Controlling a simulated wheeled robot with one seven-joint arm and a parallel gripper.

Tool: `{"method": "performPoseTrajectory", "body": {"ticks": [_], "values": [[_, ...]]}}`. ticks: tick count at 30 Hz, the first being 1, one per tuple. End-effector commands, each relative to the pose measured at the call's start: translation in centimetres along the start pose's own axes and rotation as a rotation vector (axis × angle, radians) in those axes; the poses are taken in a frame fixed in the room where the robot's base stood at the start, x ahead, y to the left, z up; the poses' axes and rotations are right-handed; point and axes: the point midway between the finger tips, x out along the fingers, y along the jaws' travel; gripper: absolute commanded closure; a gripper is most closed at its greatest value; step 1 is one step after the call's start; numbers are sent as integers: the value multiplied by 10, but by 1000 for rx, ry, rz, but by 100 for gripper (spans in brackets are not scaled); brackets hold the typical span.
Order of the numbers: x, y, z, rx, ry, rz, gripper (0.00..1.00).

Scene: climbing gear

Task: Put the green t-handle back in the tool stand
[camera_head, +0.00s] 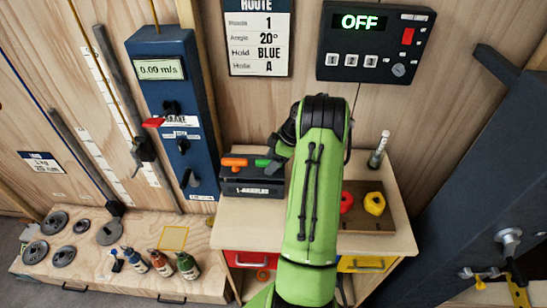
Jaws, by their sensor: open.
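The tool stand (252,188) is a dark box with a white label, on the small wooden cabinet left of my arm. An orange t-handle (234,162) lies across its top at the left. The green t-handle (263,162) shows as a short green bar just right of the orange one, at the top of the stand. My dark gripper (272,164) is open at the right end of the green handle and partly covers it. I cannot tell whether the fingers touch it or whether its shaft is seated in the stand.
Right of my arm, a red hold (346,202) and a yellow hold (375,203) sit on a brown board (366,220). A metal cylinder (379,150) stands behind them. A blue column (177,110) rises at left.

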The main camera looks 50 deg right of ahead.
Motion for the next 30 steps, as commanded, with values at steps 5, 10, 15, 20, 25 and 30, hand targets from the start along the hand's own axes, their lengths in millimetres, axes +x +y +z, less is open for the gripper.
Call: {"method": "performPoseTrajectory", "body": {"ticks": [5,10,15,20,25,30], "values": [[-29,1,1,0,-1,7,41],[-79,2,0,0,0,9,41],[-127,1,-1,0,1,7,41],[-153,0,-1,0,1,3,41],[-158,0,0,-1,0,1,41],[-157,0,0,-1,0,1,41]]}}
